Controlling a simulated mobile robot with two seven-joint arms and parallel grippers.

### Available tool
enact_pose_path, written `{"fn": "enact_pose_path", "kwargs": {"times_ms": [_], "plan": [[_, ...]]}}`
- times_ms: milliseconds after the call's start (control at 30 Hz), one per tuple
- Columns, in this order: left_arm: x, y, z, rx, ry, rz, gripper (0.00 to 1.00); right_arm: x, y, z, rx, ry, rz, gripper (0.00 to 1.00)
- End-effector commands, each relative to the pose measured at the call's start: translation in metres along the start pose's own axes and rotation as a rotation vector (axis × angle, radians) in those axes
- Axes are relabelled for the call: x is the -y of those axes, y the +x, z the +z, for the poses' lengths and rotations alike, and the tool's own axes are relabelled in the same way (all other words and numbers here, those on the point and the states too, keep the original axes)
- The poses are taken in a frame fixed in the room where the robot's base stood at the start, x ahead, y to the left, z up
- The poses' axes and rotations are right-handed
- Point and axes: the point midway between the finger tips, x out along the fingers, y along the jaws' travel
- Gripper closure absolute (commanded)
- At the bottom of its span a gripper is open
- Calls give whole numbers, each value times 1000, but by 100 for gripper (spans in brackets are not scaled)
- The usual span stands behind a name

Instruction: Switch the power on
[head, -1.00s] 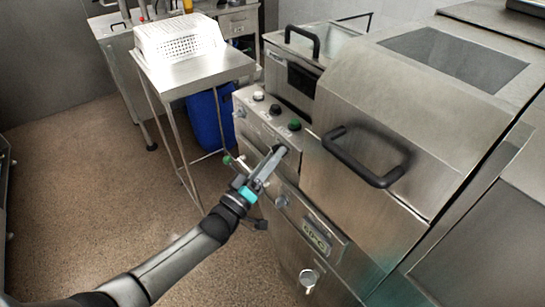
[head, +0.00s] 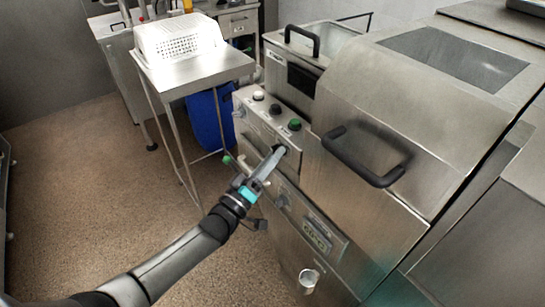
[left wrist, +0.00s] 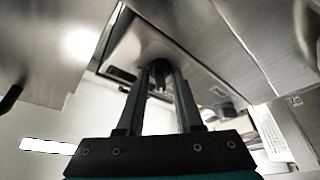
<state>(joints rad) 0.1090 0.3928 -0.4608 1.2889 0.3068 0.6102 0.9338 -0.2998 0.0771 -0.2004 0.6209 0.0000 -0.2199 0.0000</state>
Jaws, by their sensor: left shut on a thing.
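The steel machine's control panel (head: 262,128) faces my left arm. It carries a white button (head: 258,96), a black button (head: 275,109) and a green button (head: 295,125) in a row. Below them is a dark rotary knob (head: 279,149). My left gripper (head: 274,156) is at this knob, its fingers shut on it. In the left wrist view the dark knob (left wrist: 160,72) sits between the two fingers (left wrist: 160,88). The fingers partly hide the knob, and I cannot read its setting. My right gripper is in neither view.
A black hood handle (head: 365,160) juts out right of the panel. A lower display panel (head: 317,237) and a round knob (head: 308,280) are below. A steel table (head: 200,75) with a white perforated basket (head: 178,40) stands left. Floor is clear at left.

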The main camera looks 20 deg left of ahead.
Motion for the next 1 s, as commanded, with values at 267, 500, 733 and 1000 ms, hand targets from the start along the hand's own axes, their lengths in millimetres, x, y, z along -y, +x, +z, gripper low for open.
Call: {"fn": "enact_pose_path", "kwargs": {"times_ms": [267,500,733,1000], "plan": [[4,-1,2,1,94,38,100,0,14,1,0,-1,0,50],[6,-1,2,0,274,113,100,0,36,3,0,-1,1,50],[7,-1,1,0,476,197,100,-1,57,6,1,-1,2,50],[8,0,-1,0,715,295,100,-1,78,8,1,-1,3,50]]}}
